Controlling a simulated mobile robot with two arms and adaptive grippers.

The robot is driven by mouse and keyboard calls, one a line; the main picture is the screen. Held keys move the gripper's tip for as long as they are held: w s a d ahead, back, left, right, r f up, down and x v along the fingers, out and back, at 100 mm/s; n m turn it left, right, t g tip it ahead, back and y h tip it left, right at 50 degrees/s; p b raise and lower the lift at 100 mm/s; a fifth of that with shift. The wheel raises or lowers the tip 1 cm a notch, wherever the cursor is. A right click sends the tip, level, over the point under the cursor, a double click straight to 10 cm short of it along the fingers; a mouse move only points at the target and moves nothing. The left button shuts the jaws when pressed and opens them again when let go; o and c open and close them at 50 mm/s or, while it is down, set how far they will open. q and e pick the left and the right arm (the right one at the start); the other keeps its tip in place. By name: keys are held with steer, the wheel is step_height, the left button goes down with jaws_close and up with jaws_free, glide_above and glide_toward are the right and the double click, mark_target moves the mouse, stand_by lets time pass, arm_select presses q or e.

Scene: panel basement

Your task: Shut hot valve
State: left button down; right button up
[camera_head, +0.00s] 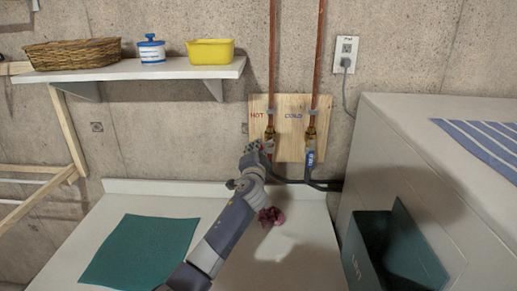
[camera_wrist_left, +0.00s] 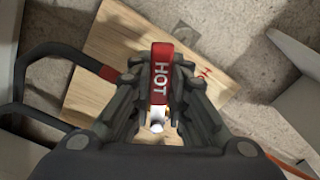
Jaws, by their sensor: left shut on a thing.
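The red valve handle marked HOT (camera_wrist_left: 161,75) sits between the fingers of my left gripper (camera_wrist_left: 155,100) in the left wrist view. The fingers are shut on its two sides. In the head view my left gripper (camera_head: 262,153) is at the lower end of the hot valve (camera_head: 270,133) and mostly hides the red handle. The handle's angle to its pipe is hard to tell. The cold valve (camera_head: 310,133), with its blue handle (camera_head: 310,158) hanging down, is just to the right. My right gripper is in neither view.
Both valves are on a wooden board (camera_head: 290,150) below copper pipes. Dark hoses (camera_head: 322,184) run right. A shelf (camera_head: 130,71) is upper left; a white appliance (camera_head: 405,180) stands right.

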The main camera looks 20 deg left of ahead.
arm_select(q)
steer(key=r+m+p, duration=0.1)
steer(key=m+p, duration=0.1)
steer(key=m, duration=0.1)
steer(key=shift+s+a+r, duration=0.1)
steer(key=shift+a+r, duration=0.2)
steer(key=shift+r, duration=0.1)
steer(key=shift+r+m+p, duration=0.35)
steer(key=shift+m+p, duration=0.5)
steer(key=shift+m, duration=0.45)
steer(key=c, duration=1.5)
jaws_free()
steer(key=v, duration=1.2)
steer(key=shift+r, duration=0.1)
